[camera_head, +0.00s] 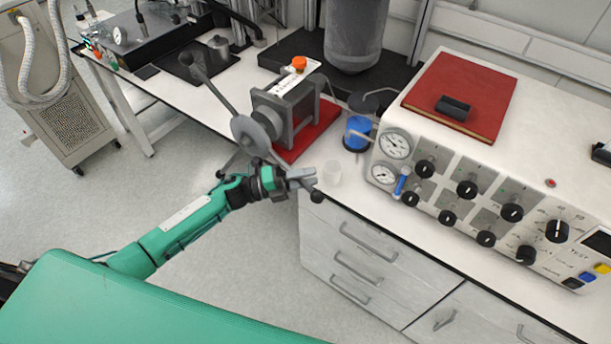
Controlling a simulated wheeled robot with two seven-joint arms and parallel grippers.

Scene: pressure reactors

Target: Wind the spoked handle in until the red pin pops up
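The spoked handle has a grey round hub (250,134) on the front of a grey press-like device (290,112), which stands on a red base. One spoke points up and left to a dark knob (196,62). Another runs down and right, partly hidden by my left gripper, to a dark ball (316,197). An orange-red cap (299,62) sits on top of the device; I cannot tell if it is the pin. My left gripper (302,180) is at the lower spoke, close to its ball. Whether its fingers are closed on the spoke is unclear. My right gripper is out of view.
A white control box (480,205) with gauges and black knobs stands right of the device, with a red book (462,95) on top. Drawers (355,250) lie below the bench edge.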

